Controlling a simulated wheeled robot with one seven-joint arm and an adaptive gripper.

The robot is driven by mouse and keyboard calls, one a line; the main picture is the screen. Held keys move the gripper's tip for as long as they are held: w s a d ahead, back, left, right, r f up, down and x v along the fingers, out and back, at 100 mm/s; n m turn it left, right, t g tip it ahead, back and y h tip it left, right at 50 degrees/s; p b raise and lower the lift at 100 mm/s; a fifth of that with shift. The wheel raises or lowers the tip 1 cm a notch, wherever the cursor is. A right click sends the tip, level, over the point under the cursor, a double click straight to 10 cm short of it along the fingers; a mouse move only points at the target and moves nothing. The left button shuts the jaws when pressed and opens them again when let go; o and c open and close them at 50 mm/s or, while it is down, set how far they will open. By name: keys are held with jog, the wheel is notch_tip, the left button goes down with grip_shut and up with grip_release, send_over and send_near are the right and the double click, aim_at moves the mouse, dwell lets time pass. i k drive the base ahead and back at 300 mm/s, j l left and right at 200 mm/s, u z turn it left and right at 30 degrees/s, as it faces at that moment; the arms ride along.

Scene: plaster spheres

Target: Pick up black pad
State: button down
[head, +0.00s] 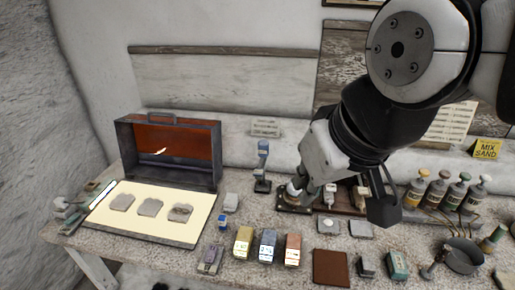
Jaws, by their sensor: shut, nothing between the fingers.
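My gripper (297,188) reaches down from the upper right over the back middle of the bench. Its fingers are shut with nothing seen between them. A dark brown square pad (331,268) lies flat at the front edge, apart from my gripper.
An open case (190,236) with grey pieces stands left. A blue-topped stand (263,165) is left of my gripper. Coloured blocks (268,246) are in front. Several bottles (437,190) and a round pan (463,255) are right. Little bench is free.

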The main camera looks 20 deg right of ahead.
aim_at(366, 265)
jog(key=z, duration=1.05)
jog(key=k+l+z, duration=0.15)
jog(key=l, duration=0.2)
jog(key=l+z, duration=0.15)
jog(key=l, duration=0.2)
jog(key=k+l+z, duration=0.15)
jog(key=l, duration=0.2)
